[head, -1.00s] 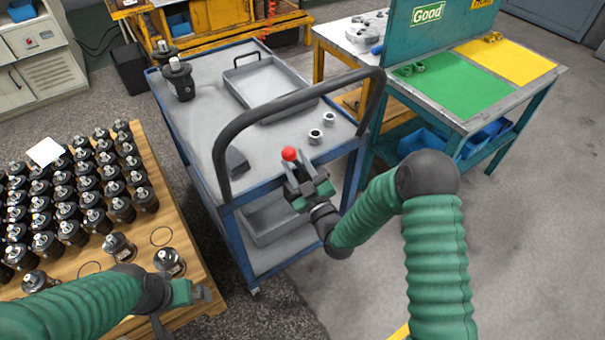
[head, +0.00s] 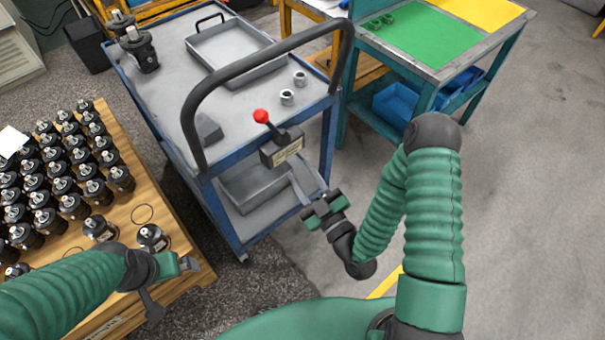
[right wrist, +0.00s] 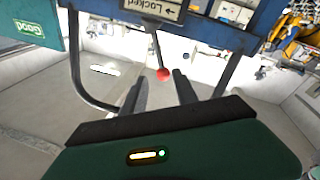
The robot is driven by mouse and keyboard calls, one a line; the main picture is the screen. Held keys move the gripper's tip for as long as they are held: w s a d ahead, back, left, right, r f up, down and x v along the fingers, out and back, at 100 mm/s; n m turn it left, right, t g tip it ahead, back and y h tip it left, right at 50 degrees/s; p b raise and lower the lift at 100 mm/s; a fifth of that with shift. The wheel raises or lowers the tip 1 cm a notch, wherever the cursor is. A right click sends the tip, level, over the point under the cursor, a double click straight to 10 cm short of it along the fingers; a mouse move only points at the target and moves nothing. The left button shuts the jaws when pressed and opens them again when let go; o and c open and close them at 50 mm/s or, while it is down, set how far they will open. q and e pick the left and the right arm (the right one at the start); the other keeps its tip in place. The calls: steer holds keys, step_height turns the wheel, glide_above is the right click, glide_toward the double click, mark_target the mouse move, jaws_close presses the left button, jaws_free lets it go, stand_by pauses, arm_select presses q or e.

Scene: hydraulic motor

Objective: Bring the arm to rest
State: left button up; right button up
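My right gripper (head: 306,186) is open and empty in front of the blue cart (head: 225,215), below and to the right of the red-knobbed lever (head: 260,116). The lever sits on a dark labelled box (head: 282,148) at the cart's near end. In the right wrist view the two fingers (right wrist: 160,94) are spread apart. The red knob (right wrist: 163,74) shows beyond them, apart from them, and the label (right wrist: 152,8) reads "Locked". My left gripper (head: 172,286) has its fingers apart, with nothing seen between them, by the near edge of the wooden pallet (head: 185,245).
The cart's black handle (head: 265,50) arches above the lever. Black motors (head: 75,206) crowd the pallet at left. The cart top holds a grey tray (head: 232,82) and two metal rings (head: 287,97). A green-topped table (head: 420,42) stands behind. Floor at right is clear.

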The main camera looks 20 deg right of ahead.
steer(key=shift+w+a, duration=0.1)
steer(key=shift+a, duration=0.05)
step_height(320, 180, down, 8)
steer(key=d+g+h, duration=0.1)
steer(key=g+h, duration=0.1)
steer(key=g, duration=0.8)
steer(key=s+d+r+m+g+h, duration=0.2)
steer(key=s+d+r+m+g, duration=0.15)
steer(key=s+m+g, duration=0.5)
steer(key=s+r+t+p, duration=0.1)
steer(key=s+r+p, duration=0.2)
steer(key=r+p, duration=1)
steer(key=shift+s+a+r+n+t+p, duration=0.35)
steer(key=shift+r+n, duration=0.1)
steer(key=shift+r, duration=0.4)
